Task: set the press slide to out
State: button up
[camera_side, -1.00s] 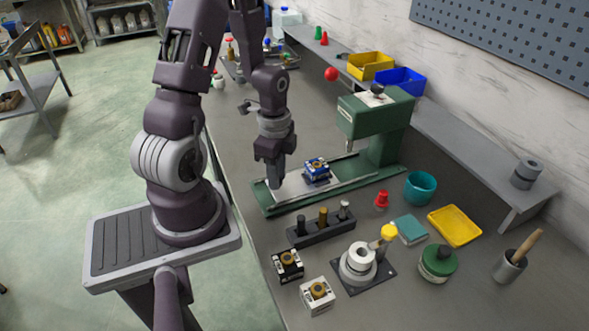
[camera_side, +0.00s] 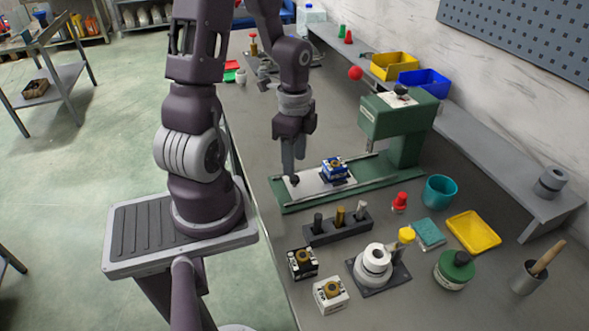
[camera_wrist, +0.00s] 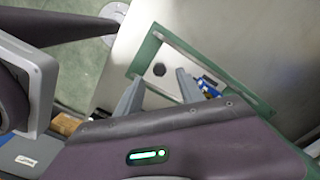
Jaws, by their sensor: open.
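The green press (camera_side: 398,118) stands at the right of its long green base. Its flat silver slide (camera_side: 312,184) lies on the base's left part, clear of the press head. A blue block with a brass-coloured top (camera_side: 334,174) sits on the slide. A dark knob (camera_side: 293,181) stands near the slide's left end; it also shows in the wrist view (camera_wrist: 159,69). My gripper (camera_side: 294,166) is open and empty, pointing down close above the knob. In the wrist view its fingers (camera_wrist: 158,92) are spread; the knob appears just beyond the gap. Contact cannot be told.
A dark rack (camera_side: 338,229) with several pegs stands in front of the base. Black and white blocks (camera_side: 331,294), a grey fixture (camera_side: 374,265), a teal cup (camera_side: 439,191) and a yellow tray (camera_side: 474,232) are nearby. The bench left of the base is clear.

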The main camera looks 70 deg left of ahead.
aim_at(294, 177)
notch_tip(294, 177, up, 3)
jog(key=shift+f, duration=0.2)
jog(key=n, duration=0.2)
jog(key=shift+w+a+f+n, duration=0.15)
jog(key=shift+w+a+n, duration=0.15)
jog(key=shift+n, duration=0.1)
jog(key=shift+c, duration=0.2)
notch_tip(294, 177, down, 7)
jog(key=n+g+h, duration=0.1)
jog(key=n, duration=0.4)
jog(key=n+g+h, duration=0.1)
jog(key=n, duration=0.4)
jog(key=n+g+h, duration=0.1)
jog(key=n, duration=0.4)
jog(key=shift+d, duration=0.1)
grip_shut()
